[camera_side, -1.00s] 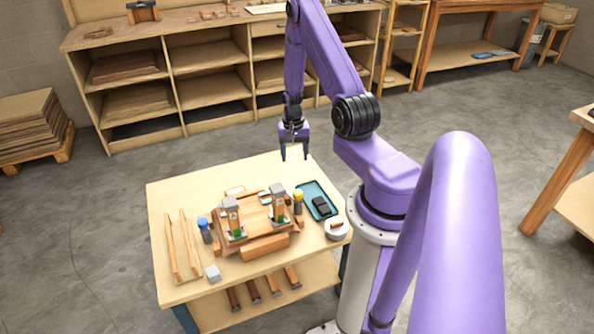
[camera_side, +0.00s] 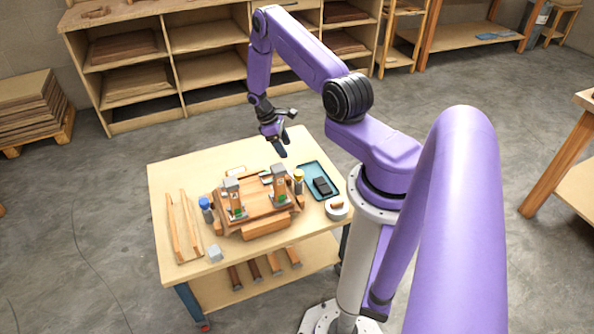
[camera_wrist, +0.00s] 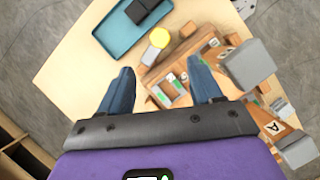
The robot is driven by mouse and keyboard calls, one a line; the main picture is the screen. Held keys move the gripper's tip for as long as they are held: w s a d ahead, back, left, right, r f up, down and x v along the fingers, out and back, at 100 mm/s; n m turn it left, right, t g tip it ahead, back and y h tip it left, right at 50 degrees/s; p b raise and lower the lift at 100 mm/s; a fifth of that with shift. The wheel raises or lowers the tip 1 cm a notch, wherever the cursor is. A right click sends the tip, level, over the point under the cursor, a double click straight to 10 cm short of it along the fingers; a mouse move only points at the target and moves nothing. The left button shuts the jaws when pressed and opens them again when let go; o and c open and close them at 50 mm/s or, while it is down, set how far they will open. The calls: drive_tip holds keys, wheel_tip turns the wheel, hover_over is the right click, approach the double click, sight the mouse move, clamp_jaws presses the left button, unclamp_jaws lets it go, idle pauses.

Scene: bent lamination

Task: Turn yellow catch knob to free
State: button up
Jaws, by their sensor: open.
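The yellow catch knob (camera_side: 298,175) tops a short upright cylinder at the right end of the wooden bending form (camera_side: 262,222). In the wrist view the yellow knob (camera_wrist: 159,38) lies ahead of the space between my fingers, with the teal tray beyond it. My gripper (camera_side: 281,147) is open and empty, tilted above the back of the table, behind the knob and apart from it. Its two blue-grey fingers also show in the wrist view (camera_wrist: 161,72). Which way the catch is turned cannot be told.
A blue-topped knob (camera_side: 205,203) stands at the form's left end. A teal tray (camera_side: 309,170) with a black object and a round white container (camera_side: 337,210) lie right. Wood strips (camera_side: 178,228) lie left.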

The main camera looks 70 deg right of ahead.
sight(298, 172)
drive_tip(key=x, duration=1.2)
drive_tip(key=shift+f, duration=0.15)
drive_tip(key=c, duration=1.1)
